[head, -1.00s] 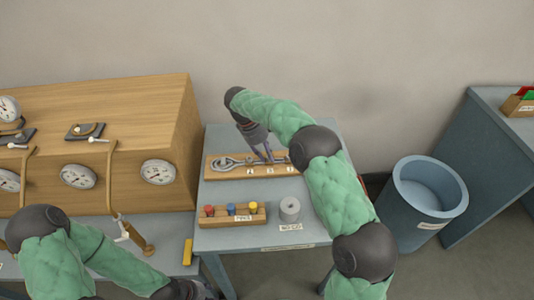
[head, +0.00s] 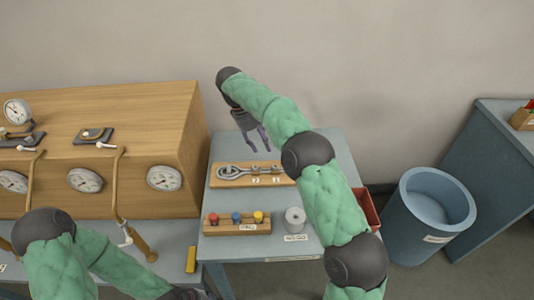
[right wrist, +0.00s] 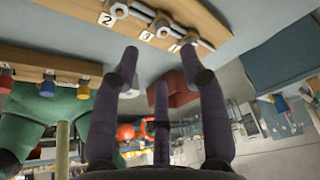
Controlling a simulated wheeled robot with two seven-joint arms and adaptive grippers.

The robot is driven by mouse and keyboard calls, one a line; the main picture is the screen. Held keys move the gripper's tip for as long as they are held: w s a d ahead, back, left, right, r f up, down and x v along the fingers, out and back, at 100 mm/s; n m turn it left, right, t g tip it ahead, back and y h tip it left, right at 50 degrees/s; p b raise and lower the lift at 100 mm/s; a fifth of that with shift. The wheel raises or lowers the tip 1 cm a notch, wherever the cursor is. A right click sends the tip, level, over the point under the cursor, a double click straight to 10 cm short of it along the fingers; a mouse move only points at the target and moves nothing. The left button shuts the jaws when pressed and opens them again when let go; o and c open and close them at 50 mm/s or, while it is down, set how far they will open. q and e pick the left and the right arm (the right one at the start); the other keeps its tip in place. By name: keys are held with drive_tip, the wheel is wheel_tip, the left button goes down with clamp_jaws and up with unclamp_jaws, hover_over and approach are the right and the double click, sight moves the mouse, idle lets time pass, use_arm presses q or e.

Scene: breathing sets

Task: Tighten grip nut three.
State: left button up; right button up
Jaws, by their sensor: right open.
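A wooden board (head: 226,183) lies on the small grey table, carrying a metal wrench-shaped fitting (head: 232,171) and a row of hex nuts on a rod. In the right wrist view, a nut (right wrist: 163,26) sits beside a tag (right wrist: 146,35) that seems to read 3. Another nut (right wrist: 119,9) is by the tag marked 2 (right wrist: 106,19). A further nut and tag are partly behind a fingertip. My right gripper (head: 257,139) is open and empty, above the board's far edge; its fingers (right wrist: 160,58) spread below the nuts in the wrist view.
In front of the board stand a rack (head: 222,228) with red, blue and yellow knobs and a grey roll (head: 295,220). A wooden gauge cabinet (head: 188,130) rises at the left. A blue bin (head: 410,225) and a red container (head: 367,207) are at the right.

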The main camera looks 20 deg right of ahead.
drive_tip(key=v, duration=0.2)
drive_tip(key=shift+w+a+r, duration=0.1)
drive_tip(key=shift+r, duration=0.15)
idle(1.1)
